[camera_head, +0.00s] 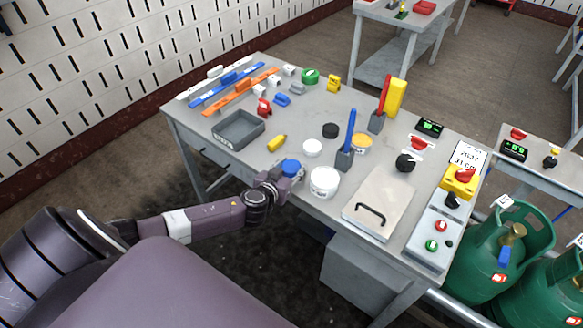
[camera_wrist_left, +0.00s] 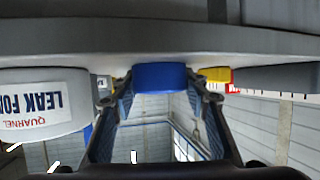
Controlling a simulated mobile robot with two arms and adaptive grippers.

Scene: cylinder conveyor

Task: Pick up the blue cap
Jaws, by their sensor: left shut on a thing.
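The blue cap (camera_head: 291,167) is at the near edge of the table, left of the white tub. My left gripper (camera_head: 286,176) reaches it from the near side and is shut on it. In the left wrist view, which looks upside down, the blue cap (camera_wrist_left: 160,77) sits between the two fingers of my left gripper (camera_wrist_left: 160,100). The cap appears to be against or very close to the tabletop; I cannot tell if there is a gap. My right gripper is not in view.
The labelled white tub (camera_head: 324,182) stands close to the right of the cap. A white lid (camera_head: 312,148), a yellow piece (camera_head: 277,143) and a grey tray (camera_head: 238,128) lie behind and left. A blue-handled upright tool (camera_head: 348,140) stands behind the tub. Green gas cylinders (camera_head: 490,265) stand at right.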

